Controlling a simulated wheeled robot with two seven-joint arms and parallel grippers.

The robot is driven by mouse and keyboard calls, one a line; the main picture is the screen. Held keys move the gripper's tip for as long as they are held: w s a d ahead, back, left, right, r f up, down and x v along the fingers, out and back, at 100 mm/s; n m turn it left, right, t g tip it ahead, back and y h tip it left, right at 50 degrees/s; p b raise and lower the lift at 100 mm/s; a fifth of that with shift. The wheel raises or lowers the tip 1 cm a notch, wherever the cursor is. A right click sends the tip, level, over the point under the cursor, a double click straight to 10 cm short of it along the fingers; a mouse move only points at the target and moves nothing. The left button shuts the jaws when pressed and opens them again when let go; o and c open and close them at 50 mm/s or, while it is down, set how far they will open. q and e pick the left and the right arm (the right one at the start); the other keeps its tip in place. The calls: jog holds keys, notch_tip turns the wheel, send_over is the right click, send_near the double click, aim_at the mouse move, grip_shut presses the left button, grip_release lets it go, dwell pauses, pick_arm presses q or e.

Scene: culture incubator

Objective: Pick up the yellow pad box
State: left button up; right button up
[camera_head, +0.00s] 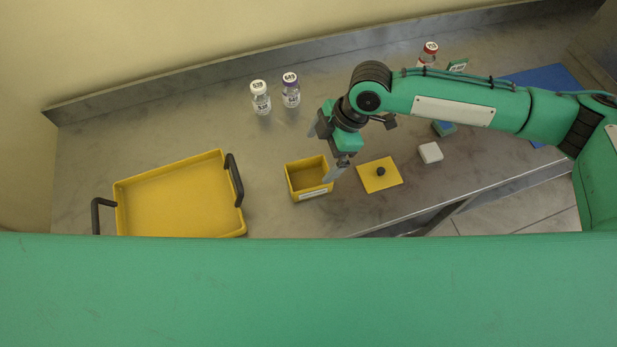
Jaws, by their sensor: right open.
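The yellow pad box (310,188) is a small open-topped box with a pale label on its front, standing upright on the grey counter. Its yellow lid (367,180) with a black knob lies flat on the counter just to its right. My right gripper (325,150) is open and empty above the back right of the box. One fingertip shows near the box's right rim, the other further back and left. I cannot tell whether the near finger touches the box. My left gripper is not in view.
A yellow tray (176,158) with black handles lies to the left. A white block (430,153) is right of the lid. A red-capped bottle (429,52) and blue mat (545,78) are farther right.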

jog(key=w+d, duration=0.1)
jog(key=p, duration=0.2)
send_near(302, 184)
jog(key=shift+a+f, duration=0.4)
jog(key=shift+f, duration=0.2)
jog(key=shift+s+a+f+p, duration=0.25)
jog(key=shift+f+p, duration=0.2)
jog(key=shift+p, duration=0.15)
jog(key=p+x, duration=0.1)
jog(key=x, duration=0.2)
jog(key=shift+f+p, duration=0.15)
jog(key=shift+p, duration=0.2)
jog(key=shift+a+f, duration=0.2)
jog(key=shift+f, duration=0.25)
jog(key=shift+f, duration=0.25)
jog(key=c, duration=1)
jog(key=shift+c, duration=0.2)
